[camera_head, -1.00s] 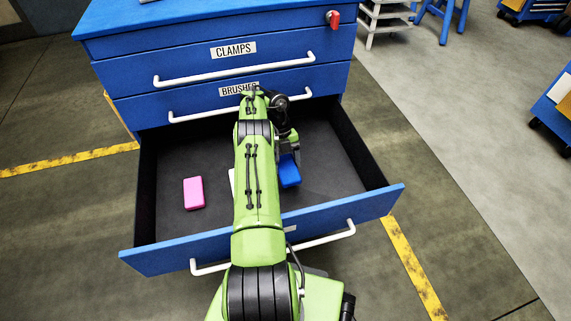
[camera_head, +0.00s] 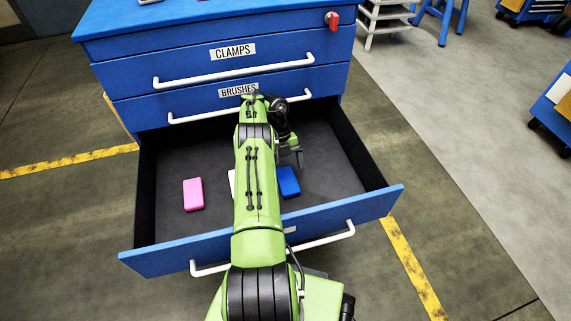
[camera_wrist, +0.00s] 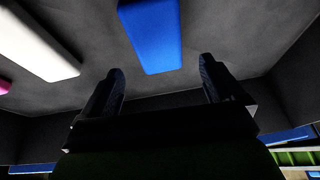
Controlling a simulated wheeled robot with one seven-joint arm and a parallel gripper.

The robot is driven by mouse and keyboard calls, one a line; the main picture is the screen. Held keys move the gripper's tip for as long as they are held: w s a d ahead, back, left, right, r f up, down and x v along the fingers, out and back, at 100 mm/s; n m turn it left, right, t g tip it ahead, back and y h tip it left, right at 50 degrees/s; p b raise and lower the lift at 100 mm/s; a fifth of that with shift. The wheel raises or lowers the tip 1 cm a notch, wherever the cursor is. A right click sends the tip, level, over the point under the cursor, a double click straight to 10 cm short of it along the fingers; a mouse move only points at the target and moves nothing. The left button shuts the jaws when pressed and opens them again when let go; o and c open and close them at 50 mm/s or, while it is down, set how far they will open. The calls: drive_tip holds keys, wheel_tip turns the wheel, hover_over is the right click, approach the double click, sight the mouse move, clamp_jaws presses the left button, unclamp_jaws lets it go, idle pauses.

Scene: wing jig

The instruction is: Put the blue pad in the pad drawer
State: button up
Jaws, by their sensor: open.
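The blue pad (camera_head: 288,181) lies on the floor of the open bottom drawer (camera_head: 331,178), just right of my arm. In the wrist view the blue pad (camera_wrist: 152,37) lies flat beyond my fingertips, with nothing touching it. My gripper (camera_wrist: 158,82) is open and empty, its two dark fingers apart. In the head view my gripper (camera_head: 297,157) is inside the drawer, above and slightly right of the pad, partly hidden by the wrist. The drawer's label is hidden behind my arm.
A pink pad (camera_head: 193,194) lies left in the same drawer. A white pad (camera_wrist: 38,42) lies between it and the blue one, mostly hidden by my arm in the head view. Drawer walls stand close around. The closed BRUSHES drawer (camera_head: 215,101) is above.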

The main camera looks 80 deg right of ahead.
drive_tip(key=p+v, duration=0.2)
drive_tip(key=v, duration=0.6)
drive_tip(key=shift+r, duration=0.4)
drive_tip(key=shift+s, duration=0.1)
drive_tip(key=w+a+r+n+g+h, duration=0.1)
drive_tip(key=w+a+r+n, duration=0.4)
drive_tip(key=a+r+n, duration=0.35)
drive_tip(key=w+a+r+n+h, duration=0.1)
drive_tip(key=w+a+r+n, duration=0.4)
drive_tip(key=a+r+n, duration=0.4)
drive_tip(key=s+a+r+n+t, duration=0.1)
drive_tip(key=a+r+n+t, duration=0.2)
drive_tip(key=a+n, duration=0.7)
drive_tip(key=s+a+r+n+t+h, duration=0.1)
drive_tip(key=a+r+n+t, duration=0.2)
drive_tip(key=a+n, duration=0.7)
drive_tip(key=s+a+r+n+t, duration=0.1)
drive_tip(key=a+r+n+t, duration=0.2)
drive_tip(key=a+n, duration=0.7)
drive_tip(key=shift+s+n, duration=0.35)
